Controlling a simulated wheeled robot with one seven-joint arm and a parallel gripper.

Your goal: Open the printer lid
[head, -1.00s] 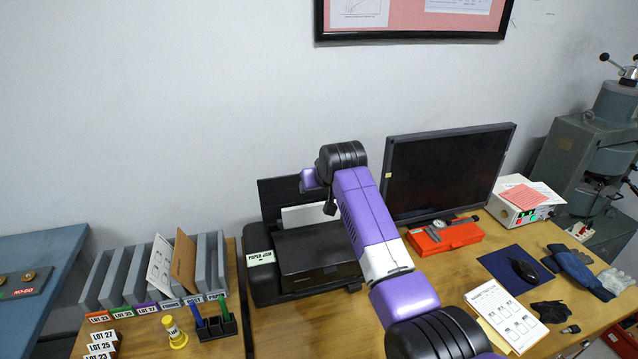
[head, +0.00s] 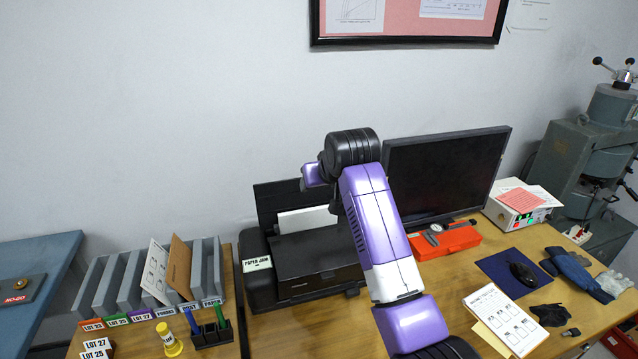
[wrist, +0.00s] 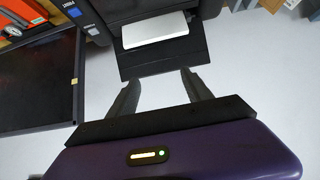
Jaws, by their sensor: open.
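The black printer (head: 315,255) stands on the wooden desk, left of the monitor, with a "PAPER JAM" label at its left front. A black panel (head: 275,200) stands up at its back with white paper (head: 306,220) in front of it. I cannot tell for sure which part is the lid; the flat top looks closed. My arm hides the printer's right part. In the wrist view my gripper (wrist: 160,80) is open and empty, its fingertips near the edge of the black panel (wrist: 164,57). I cannot tell whether they touch. The fingers are hidden in the head view.
The dark monitor (head: 446,172) stands close to the right of the printer. A red case (head: 445,241) lies below it. Grey file holders (head: 128,278) and a pen stand (head: 212,333) are at the left. The wall behind is bare below the framed board (head: 405,40).

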